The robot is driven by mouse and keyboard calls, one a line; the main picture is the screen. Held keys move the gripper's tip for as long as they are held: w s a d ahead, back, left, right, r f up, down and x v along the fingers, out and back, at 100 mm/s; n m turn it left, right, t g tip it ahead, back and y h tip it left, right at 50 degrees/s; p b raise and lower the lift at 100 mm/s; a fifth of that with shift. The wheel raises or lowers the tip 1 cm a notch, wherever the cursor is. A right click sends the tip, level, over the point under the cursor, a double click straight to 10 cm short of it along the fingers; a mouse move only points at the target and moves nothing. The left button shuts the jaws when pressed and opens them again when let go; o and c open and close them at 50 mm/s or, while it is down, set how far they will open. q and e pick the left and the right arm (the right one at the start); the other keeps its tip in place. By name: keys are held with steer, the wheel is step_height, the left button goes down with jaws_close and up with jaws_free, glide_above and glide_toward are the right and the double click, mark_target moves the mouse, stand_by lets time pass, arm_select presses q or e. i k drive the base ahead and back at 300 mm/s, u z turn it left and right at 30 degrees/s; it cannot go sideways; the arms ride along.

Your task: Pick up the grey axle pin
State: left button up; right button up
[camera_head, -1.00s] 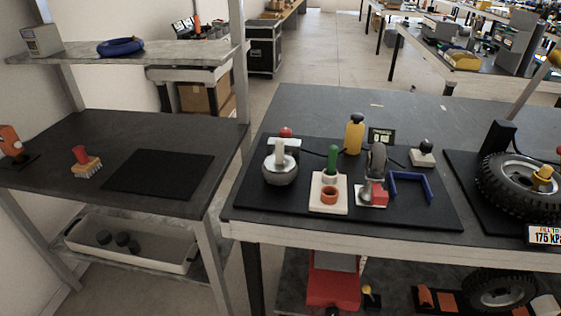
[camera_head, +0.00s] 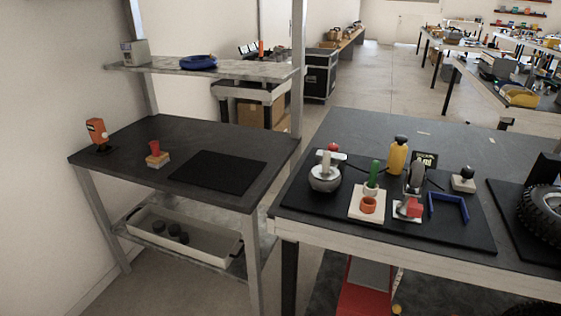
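I cannot single out the grey axle pin with certainty. On the black mat (camera_head: 300,200) of the right bench stand a grey rounded body with a pale upright post (camera_head: 325,181), a white block with a green peg and an orange ring (camera_head: 366,205), and a grey upright piece (camera_head: 415,181) beside a red block on a white base. Dark grey cylinders (camera_head: 173,230) lie in the white bin on the left bench's lower shelf. Neither of my grippers is in view.
The left bench has a bare black mat (camera_head: 217,172), a red cup-like piece on a block (camera_head: 156,155) and an orange device (camera_head: 97,133). A blue ring (camera_head: 198,62) lies on the upper shelf. A blue U-shaped bracket (camera_head: 448,197) and a tyre (camera_head: 543,211) are at right.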

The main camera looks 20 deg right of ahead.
mark_target(327, 153)
steer(key=u, duration=0.05)
steer(key=i, duration=0.95)
steer(key=z, duration=0.5)
